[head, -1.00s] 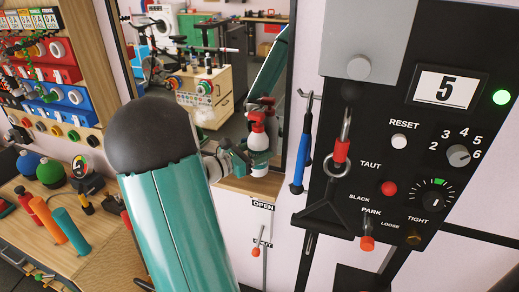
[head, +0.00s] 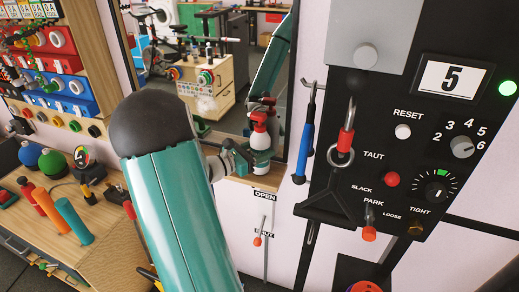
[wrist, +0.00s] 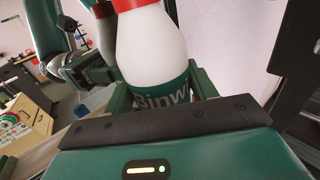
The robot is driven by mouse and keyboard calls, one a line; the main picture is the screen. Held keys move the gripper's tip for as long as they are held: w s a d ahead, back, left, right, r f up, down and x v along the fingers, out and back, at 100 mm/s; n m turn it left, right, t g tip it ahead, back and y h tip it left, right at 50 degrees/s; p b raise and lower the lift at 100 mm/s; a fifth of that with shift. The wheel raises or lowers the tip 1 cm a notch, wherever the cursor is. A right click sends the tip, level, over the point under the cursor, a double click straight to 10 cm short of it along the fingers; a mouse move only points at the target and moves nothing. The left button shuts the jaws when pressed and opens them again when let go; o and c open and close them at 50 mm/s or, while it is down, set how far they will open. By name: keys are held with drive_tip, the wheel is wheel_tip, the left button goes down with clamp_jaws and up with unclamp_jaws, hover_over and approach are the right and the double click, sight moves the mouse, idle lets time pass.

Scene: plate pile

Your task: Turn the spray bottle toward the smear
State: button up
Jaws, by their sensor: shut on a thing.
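The spray bottle (head: 261,141), white with a red head and a green label band, stands upright before the mirror (head: 225,118). It also shows close up in the wrist view (wrist: 155,50), its top out of the picture. My gripper (head: 243,158) is shut on the bottle's lower body, with a finger on each side in the wrist view (wrist: 160,95). The smear (head: 207,103) is a faint whitish patch on the mirror, left of and above the bottle. I cannot tell exactly where the nozzle points.
A wooden ledge (head: 250,184) runs below the mirror; I cannot tell whether the bottle touches it. A black control panel (head: 385,140) and a hanging blue-handled tool (head: 304,150) are at right.

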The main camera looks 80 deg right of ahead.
drive_tip(key=shift+f, duration=0.1)
drive_tip(key=o, duration=1.6)
drive_tip(key=shift+o, duration=0.2)
drive_tip(key=v, duration=1.3)
drive_tip(key=shift+w+a, duration=0.2)
drive_tip(key=shift+a, duration=0.2)
